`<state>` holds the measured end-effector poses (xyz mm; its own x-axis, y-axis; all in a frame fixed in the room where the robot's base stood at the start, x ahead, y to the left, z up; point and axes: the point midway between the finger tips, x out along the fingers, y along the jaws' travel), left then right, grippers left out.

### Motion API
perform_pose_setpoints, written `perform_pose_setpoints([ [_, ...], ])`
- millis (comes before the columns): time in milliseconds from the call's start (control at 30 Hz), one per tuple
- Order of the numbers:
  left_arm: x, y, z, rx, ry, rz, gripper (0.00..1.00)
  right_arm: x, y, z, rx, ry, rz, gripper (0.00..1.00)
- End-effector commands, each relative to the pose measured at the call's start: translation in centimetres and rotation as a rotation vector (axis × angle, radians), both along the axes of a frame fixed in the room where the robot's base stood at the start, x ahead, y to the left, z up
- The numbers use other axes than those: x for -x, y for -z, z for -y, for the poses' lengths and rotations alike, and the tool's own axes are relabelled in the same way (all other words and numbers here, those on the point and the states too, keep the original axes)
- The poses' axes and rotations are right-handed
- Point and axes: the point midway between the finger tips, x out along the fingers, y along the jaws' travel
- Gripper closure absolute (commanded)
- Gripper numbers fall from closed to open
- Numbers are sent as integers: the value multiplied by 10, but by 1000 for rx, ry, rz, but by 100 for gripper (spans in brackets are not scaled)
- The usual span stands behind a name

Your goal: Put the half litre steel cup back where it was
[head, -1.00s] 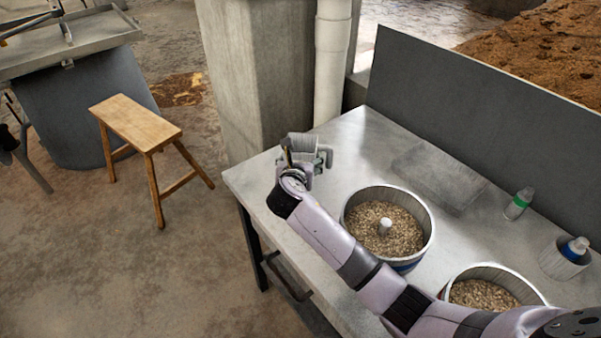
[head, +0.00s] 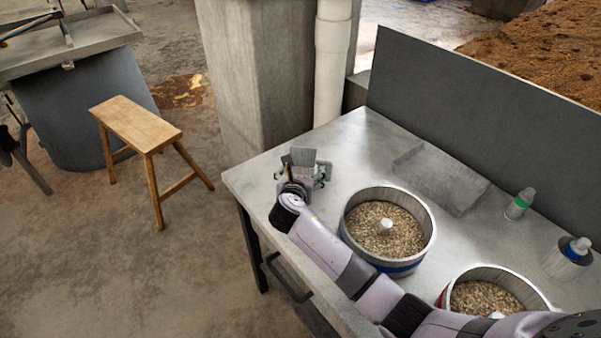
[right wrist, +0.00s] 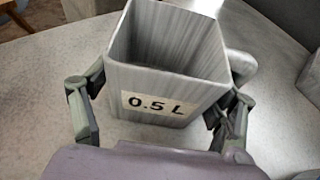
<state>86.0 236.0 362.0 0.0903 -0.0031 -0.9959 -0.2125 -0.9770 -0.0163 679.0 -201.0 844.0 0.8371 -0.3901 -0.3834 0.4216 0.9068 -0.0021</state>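The half litre steel cup (right wrist: 165,80), a square grey cup labelled "0.5 L", is upright and empty in the right wrist view. It also shows in the head view (head: 303,157), at the table's far left corner, and appears to stand on the table. My right gripper (right wrist: 155,105) is around it, one finger on each side, spread open with small gaps to the cup's lower walls. In the head view my right gripper (head: 305,172) is at the cup, its arm reaching in from the lower right. My left gripper is not in view.
The steel table (head: 345,140) holds two tubs of grain, the nearer-middle one (head: 432,222) and another (head: 540,292) at lower right. A wooden stool (head: 137,122) is left.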

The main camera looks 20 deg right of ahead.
Motion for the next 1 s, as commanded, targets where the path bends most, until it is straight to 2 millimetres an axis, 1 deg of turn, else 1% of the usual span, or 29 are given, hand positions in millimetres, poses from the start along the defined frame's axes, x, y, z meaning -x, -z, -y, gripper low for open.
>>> perform_pose_setpoints([
  [100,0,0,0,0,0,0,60,0,0,0,0,0,0,11],
  [367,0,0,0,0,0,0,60,0,-1,0,0,0,1,11],
  [467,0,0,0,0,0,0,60,1,-5,0,0,0,1,11],
  [567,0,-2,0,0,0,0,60,12,-10,-6,0,-2,1,11],
  [800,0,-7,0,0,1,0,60,55,-29,-26,-2,-1,1,11],
  [1000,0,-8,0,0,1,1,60,85,-43,-40,0,-2,1,11],
])
